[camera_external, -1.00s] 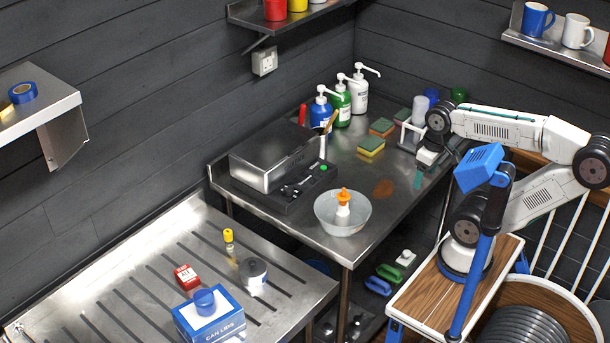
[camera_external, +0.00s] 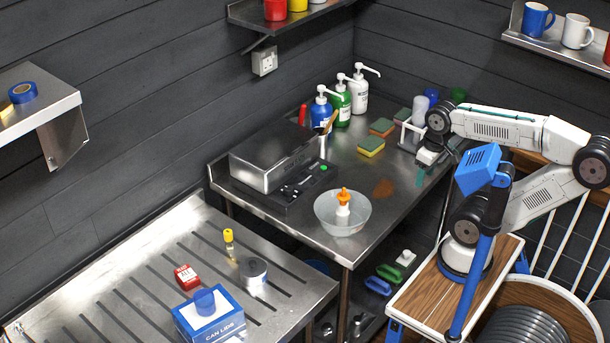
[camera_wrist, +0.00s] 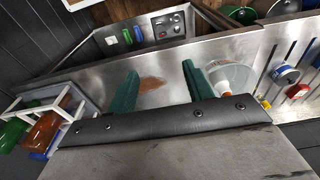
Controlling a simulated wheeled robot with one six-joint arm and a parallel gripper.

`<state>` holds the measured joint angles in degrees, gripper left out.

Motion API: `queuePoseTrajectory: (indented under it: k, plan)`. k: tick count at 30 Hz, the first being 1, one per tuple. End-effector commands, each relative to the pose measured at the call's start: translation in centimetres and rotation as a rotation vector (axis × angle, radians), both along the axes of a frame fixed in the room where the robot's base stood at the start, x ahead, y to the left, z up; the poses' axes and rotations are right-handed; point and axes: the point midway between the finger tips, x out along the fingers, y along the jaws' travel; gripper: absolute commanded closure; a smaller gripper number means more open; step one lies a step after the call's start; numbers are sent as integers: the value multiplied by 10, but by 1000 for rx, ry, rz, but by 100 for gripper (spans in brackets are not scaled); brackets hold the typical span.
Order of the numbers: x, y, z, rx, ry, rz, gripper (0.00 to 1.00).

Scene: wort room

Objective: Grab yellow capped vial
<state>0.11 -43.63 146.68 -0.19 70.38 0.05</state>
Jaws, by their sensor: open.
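The yellow capped vial (camera_external: 229,238) stands upright on the ribbed steel drainboard (camera_external: 130,238) at the lower left of the external view. It is beside a grey-lidded tub (camera_external: 254,273) and behind a red box (camera_external: 187,276). In the wrist view a small yellow spot at the right edge (camera_wrist: 265,104) may be its cap. My gripper (camera_external: 422,168) is over the right part of the steel table, far from the vial. In the wrist view its two green fingers (camera_wrist: 160,88) are spread wide with nothing between them.
A bowl (camera_external: 326,217) with an orange-tipped bottle stands at the table's front edge. A metal box (camera_external: 262,160), pump bottles (camera_external: 342,103) and sponges (camera_external: 371,146) are on the table. A blue-and-white carton (camera_external: 208,318) stands at the drainboard's front. A gap separates drainboard and table.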

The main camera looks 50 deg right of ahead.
Motion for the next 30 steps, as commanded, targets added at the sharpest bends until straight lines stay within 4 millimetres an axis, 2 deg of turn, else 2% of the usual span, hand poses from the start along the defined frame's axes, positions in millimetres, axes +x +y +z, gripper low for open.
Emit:
queuePoseTrajectory:
  k: [9,11,14,17,19,23,26,30]
  plan:
    - [2,-1,0,-8,3,10,51]
    - [7,-2,1,-32,10,40,51]
    - [26,-8,3,-114,38,140,51]
    - [59,-12,5,-244,74,304,51]
    - [89,-11,7,-347,98,440,51]
    - [146,2,6,-538,137,701,51]
    - [192,23,2,-683,163,908,51]
    - [254,72,-11,-888,192,1205,51]
